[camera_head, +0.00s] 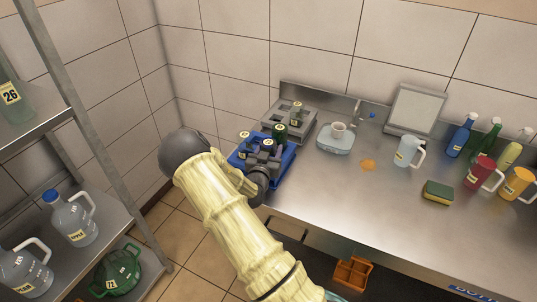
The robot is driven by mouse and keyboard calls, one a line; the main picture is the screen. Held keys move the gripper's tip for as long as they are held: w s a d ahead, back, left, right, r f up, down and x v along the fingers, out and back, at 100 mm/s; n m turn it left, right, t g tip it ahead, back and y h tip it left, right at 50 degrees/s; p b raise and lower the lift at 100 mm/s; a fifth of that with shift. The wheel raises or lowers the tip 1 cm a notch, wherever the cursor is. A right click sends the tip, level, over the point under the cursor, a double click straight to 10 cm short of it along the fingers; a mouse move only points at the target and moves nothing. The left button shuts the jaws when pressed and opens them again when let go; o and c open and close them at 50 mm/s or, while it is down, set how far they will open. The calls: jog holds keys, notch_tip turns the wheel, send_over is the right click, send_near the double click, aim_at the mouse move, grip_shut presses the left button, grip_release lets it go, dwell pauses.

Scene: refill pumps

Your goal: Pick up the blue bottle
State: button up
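The blue bottle (460,138) stands upright towards the back right of the steel counter, with a pale cap and a small yellow label. It is beside a green bottle (487,138). My gripper (263,150) is at the far end of my cream-coloured arm, over the blue crate (288,167) at the counter's left end. It is well left of the blue bottle and apart from it. Its dark fingers blend with the things in the crate, so I cannot tell whether they are open or hold anything.
A red jug (479,172), an orange jug (517,185) and a yellow-green bottle (508,154) stand near the blue bottle. A clear jug (407,151), a sponge (438,192) and an orange spill (368,165) lie between. The front middle counter is clear.

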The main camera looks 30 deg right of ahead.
jog(key=shift+r, duration=0.15)
notch_tip(320, 180, up, 10)
jog(key=shift+f+b, duration=0.1)
jog(key=shift+b, duration=0.7)
jog(key=shift+f, duration=0.1)
